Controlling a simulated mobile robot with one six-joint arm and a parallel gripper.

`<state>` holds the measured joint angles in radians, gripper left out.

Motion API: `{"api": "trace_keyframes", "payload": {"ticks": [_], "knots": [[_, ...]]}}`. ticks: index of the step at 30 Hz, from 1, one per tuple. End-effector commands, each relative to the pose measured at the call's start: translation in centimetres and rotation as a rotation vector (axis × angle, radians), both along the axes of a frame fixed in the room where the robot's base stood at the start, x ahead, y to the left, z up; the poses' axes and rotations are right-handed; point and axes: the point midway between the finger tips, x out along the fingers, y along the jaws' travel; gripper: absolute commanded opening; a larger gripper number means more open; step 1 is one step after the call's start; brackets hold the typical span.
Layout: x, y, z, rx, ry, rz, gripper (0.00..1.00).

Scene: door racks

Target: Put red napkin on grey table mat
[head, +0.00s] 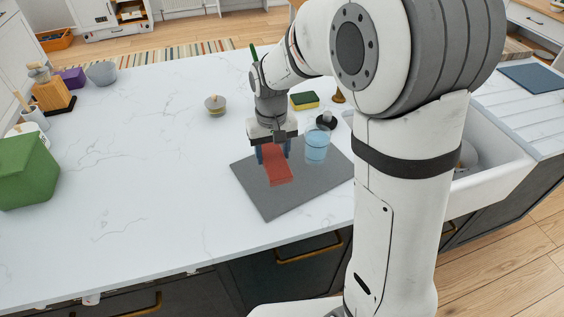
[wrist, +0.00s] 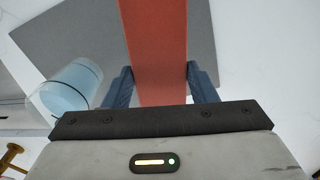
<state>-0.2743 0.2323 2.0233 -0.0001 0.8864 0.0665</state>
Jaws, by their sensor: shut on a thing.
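The red napkin (head: 276,166) is in my gripper (head: 272,153), which is shut on it. In the wrist view the napkin (wrist: 158,50) runs as a flat red strip between the two dark blue fingers (wrist: 160,88). The grey table mat (head: 265,205) lies flat on the white counter, below my gripper and the napkin; it also shows in the wrist view (wrist: 75,45). The napkin appears over the mat's middle; whether it touches the mat I cannot tell. My gripper hides part of the mat's back edge.
A light blue glass (head: 316,146) stands at the mat's back right, close to my gripper; it also shows in the wrist view (wrist: 72,88). A sponge (head: 304,100) and a small jar (head: 215,105) are behind. The white sink (head: 490,170) is at right.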

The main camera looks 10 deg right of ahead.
Motion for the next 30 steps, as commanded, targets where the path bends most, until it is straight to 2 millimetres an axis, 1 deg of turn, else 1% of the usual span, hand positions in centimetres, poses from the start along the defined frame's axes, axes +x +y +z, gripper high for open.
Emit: {"api": "trace_keyframes", "payload": {"ticks": [1,3,7,12,14,16,23,26,27,30], "knots": [[-0.1,-0.1,-0.9,-0.001,0.004,-0.001,0.3],[0.0,-0.1,-1.8,0.0,0.002,-0.002,0.3],[0.0,-0.1,-2.9,0.0,0.002,-0.002,0.3],[0.0,-0.1,-5.3,-0.001,0.003,-0.002,0.3],[0.0,-0.1,-5.9,0.0,0.002,-0.003,0.3],[0.0,-0.1,-6.3,0.0,0.001,-0.003,0.3],[0.0,-0.1,-6.3,0.0,0.0,-0.003,0.3],[0.0,-0.2,-6.7,0.0,0.0,-0.003,0.3],[0.0,-0.2,-6.6,0.0,-0.001,-0.003,0.54],[0.0,-0.2,-6.5,0.0,-0.001,-0.004,0.62]]}}
